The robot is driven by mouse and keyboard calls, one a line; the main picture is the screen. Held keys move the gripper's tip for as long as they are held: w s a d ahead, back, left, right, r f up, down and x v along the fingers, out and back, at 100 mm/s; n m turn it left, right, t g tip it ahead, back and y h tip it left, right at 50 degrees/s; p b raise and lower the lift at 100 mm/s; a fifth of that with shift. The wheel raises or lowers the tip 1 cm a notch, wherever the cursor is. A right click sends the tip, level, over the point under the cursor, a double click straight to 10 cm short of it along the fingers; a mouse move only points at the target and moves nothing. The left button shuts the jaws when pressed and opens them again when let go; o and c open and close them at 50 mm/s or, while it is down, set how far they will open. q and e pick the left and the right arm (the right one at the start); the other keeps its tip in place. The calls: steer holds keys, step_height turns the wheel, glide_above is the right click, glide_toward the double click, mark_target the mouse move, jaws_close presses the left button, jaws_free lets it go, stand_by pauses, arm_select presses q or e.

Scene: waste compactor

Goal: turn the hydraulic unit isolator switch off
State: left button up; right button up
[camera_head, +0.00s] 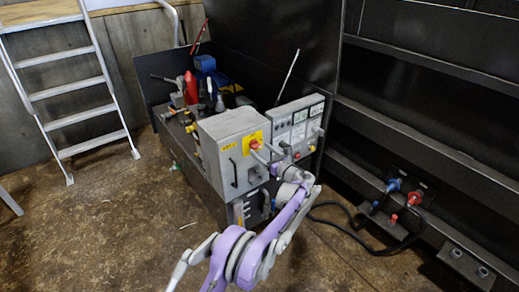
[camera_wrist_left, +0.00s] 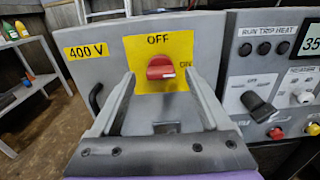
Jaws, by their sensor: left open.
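The hydraulic unit isolator switch is a red rotary handle (camera_wrist_left: 160,67) on a yellow plate, seen in the left wrist view. OFF is printed above it and ON to its right. Its handle lies roughly level, toward the ON side. In the head view the red switch (camera_head: 254,145) sits high on the front of a grey cabinet (camera_head: 225,135). My left gripper (camera_head: 265,153) is in front of the switch. In the left wrist view its two fingers (camera_wrist_left: 159,88) are spread, one each side below the handle, with nothing between them. My right gripper is not in view.
A grey control panel (camera_wrist_left: 262,75) with a black selector knob (camera_wrist_left: 258,105) and buttons stands right of the cabinet. A black door handle (camera_wrist_left: 95,98) juts out at left. A ladder (camera_head: 75,90) stands at the far left. The floor left of the cabinet is open.

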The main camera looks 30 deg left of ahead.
mark_target(255, 146)
arm_select(q)
steer(key=shift+x, duration=1.3)
jaws_close()
